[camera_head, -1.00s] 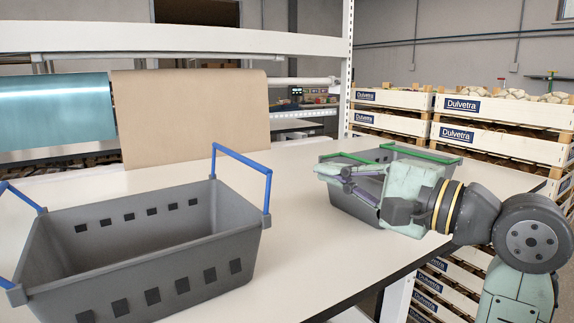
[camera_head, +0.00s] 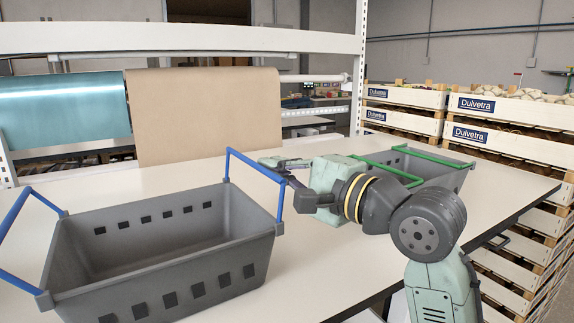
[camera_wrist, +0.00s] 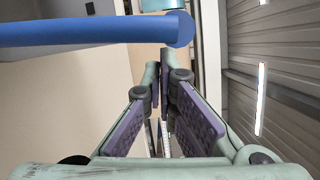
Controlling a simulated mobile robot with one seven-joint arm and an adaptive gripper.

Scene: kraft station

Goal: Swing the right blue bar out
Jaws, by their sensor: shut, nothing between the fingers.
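The right blue bar (camera_head: 256,166) stands roughly upright at the right end of the near grey basket (camera_head: 160,277), with a slight lean to the right. In the wrist view the blue bar (camera_wrist: 90,31) crosses the upper left, and its rounded end lies just above the fingertips. My gripper (camera_head: 277,170) is shut and empty, beside the upper part of the bar. In the wrist view my gripper (camera_wrist: 165,65) has its fingertips together. Whether they touch the bar is not clear.
The left blue bar (camera_head: 14,210) leans outward at the basket's other end. A second grey basket with green bars (camera_head: 440,157) stands behind my arm on the white table (camera_head: 340,262). A brown paper roll (camera_head: 208,115) hangs at the back. Crates (camera_head: 520,130) stand at right.

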